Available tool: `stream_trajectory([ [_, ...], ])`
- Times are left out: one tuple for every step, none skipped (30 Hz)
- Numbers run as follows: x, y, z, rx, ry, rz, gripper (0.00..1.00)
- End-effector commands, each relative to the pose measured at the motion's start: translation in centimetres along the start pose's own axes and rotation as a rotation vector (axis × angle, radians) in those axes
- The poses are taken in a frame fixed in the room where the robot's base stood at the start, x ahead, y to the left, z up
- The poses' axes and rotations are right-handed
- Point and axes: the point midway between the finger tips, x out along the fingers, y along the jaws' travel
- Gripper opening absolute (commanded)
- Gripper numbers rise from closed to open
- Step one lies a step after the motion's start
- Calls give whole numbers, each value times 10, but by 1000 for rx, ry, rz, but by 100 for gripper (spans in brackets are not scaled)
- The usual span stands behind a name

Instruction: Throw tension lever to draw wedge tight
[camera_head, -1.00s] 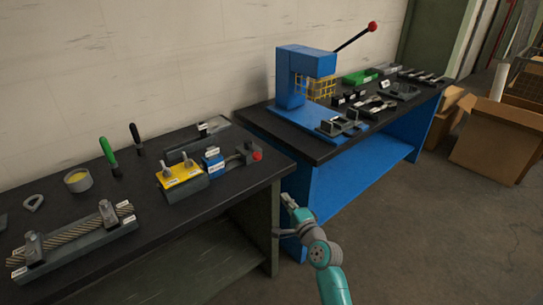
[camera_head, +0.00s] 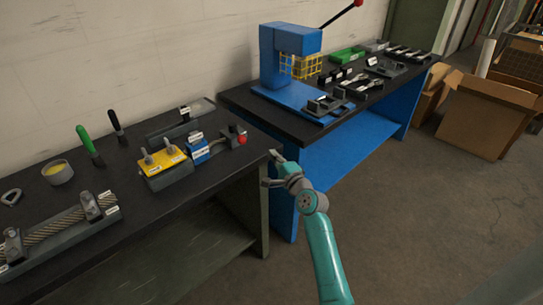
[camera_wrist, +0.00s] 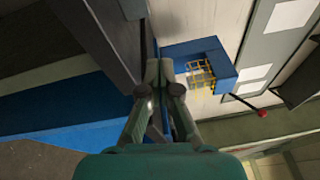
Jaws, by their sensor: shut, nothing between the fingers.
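A small lever with a red ball knob (camera_head: 242,139) sits at the right end of the near dark bench, beside a blue block (camera_head: 199,151) and a yellow-topped fixture (camera_head: 165,162). My gripper (camera_head: 268,168) is just off that bench's right end, to the right of and below the knob in the head view, apart from it. Its fingers (camera_wrist: 160,65) look close together and hold nothing in the wrist view. The small lever cannot be made out in the wrist view. The wedge is too small to tell apart.
A blue press (camera_head: 285,55) with a yellow guard and a red-knobbed handle (camera_head: 358,3) stands on the blue bench behind. A wire rope fixture (camera_head: 60,230) and green-handled tool (camera_head: 88,143) are on the near bench. Cardboard boxes (camera_head: 490,115) stand at right. The floor in front is clear.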

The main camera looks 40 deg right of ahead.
Motion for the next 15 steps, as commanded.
stream_trajectory([
  [10, -1, 0, -1, -1, -1, 0],
  [16, -1, 0, -1, 0, -1, 0],
  [23, -1, 0, -1, -1, -1, 0],
  [29, -1, 0, -1, -1, -1, 0],
  [34, -1, 0, -1, -1, 0, 0],
  [41, -1, 1, -1, -2, -1, 0],
  [47, -1, 1, 0, -1, 0, 0],
  [52, -1, 1, -1, -1, -1, 0],
  [59, -1, 0, 0, 0, -1, 0],
  [64, -1, 0, 0, -1, -1, 0],
  [70, -1, 0, 1, -1, -1, 0],
  [76, -1, 0, 1, -1, -1, 0],
  [78, 0, 4, 1, -2, 1, 0],
  [78, 0, 11, -1, -3, 1, 0],
  [79, 0, 16, -2, -2, 0, 0],
])
